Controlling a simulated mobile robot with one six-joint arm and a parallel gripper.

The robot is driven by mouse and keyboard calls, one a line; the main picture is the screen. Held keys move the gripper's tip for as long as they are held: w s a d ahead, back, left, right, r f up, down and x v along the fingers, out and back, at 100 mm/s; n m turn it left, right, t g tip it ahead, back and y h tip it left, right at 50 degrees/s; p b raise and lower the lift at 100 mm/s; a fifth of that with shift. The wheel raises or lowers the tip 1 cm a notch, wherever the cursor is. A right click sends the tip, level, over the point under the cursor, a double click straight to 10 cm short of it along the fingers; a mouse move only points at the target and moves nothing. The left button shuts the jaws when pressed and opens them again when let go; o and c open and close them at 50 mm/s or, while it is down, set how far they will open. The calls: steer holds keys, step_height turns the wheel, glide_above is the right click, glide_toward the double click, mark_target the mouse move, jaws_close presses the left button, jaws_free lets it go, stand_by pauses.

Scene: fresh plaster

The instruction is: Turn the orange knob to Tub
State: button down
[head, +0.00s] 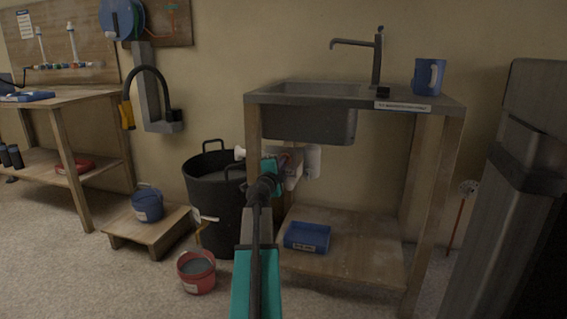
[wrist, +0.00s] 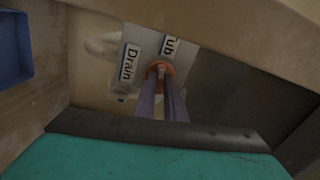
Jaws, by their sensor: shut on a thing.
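The orange knob (wrist: 160,66) sits on a pale plate (wrist: 147,41) in the wrist view. A "Drain" label (wrist: 128,62) is left of the knob. A second label, of which "ub" shows (wrist: 169,46), is above it and slightly right. My gripper (wrist: 161,83) is shut on the knob, with its two long fingers reaching up to it. Which label the knob points at cannot be told. In the head view my gripper (head: 284,163) is under the sink (head: 310,123), beside white pipework (head: 312,160); my arm hides most of the knob there.
The wooden sink stand (head: 437,190) has legs on both sides and a low shelf with a blue tray (head: 307,237). A black tub (head: 213,195) stands close left of my arm, a red bucket (head: 196,272) in front.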

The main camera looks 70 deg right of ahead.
steer(key=shift+m, duration=1.1)
steer(key=c, duration=1.8)
jaws_free()
steer(key=shift+o, duration=0.2)
steer(key=a, duration=1.2)
steer(key=shift+s, duration=0.3)
